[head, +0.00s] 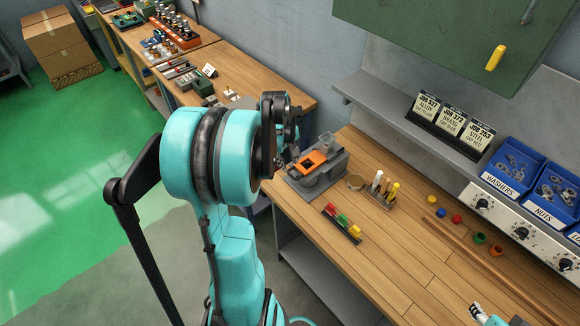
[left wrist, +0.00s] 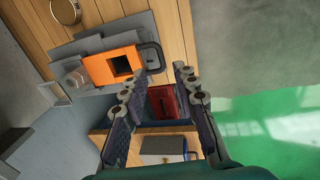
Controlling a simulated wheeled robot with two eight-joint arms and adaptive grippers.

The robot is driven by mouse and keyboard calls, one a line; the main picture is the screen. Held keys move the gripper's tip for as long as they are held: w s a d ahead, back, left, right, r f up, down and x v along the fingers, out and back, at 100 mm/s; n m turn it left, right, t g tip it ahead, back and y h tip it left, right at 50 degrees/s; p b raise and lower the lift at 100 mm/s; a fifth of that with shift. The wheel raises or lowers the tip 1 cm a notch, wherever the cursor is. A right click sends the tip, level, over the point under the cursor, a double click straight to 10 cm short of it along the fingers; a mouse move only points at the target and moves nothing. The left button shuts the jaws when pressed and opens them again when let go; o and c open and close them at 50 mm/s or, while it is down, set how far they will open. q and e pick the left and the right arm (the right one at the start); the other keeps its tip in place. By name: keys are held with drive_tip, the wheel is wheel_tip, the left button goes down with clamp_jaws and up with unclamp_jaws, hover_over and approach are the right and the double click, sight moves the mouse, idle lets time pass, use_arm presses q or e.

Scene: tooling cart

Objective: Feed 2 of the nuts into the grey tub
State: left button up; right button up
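Several metal nuts (head: 556,190) lie in the blue bin labelled NUTS (head: 543,214) at the right edge of the head view. I cannot pick out a grey tub for certain. A grey machine (head: 330,175) with an orange square-holed block (head: 311,160) stands on the bench, and the block shows in the left wrist view (left wrist: 112,66). My left gripper (left wrist: 154,82) is open and empty beside this block; in the head view it is largely hidden behind my arm. My right gripper (head: 478,312) is only partly visible at the bottom edge.
A blue washers bin (head: 515,168) adjoins the nuts bin. A small holder with bottles (head: 380,195), a rack of coloured pieces (head: 342,224) and several coloured caps stand on the bench. Job cards (head: 450,125) stand on the shelf.

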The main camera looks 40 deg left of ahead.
sight(292, 176)
use_arm(q)
drive_tip(key=f, duration=0.4)
drive_tip(key=w+f+b, duration=0.1)
drive_tip(key=f, duration=0.1)
drive_tip(key=shift+d+f, duration=0.1)
drive_tip(key=shift+f, duration=0.25)
clamp_jaws()
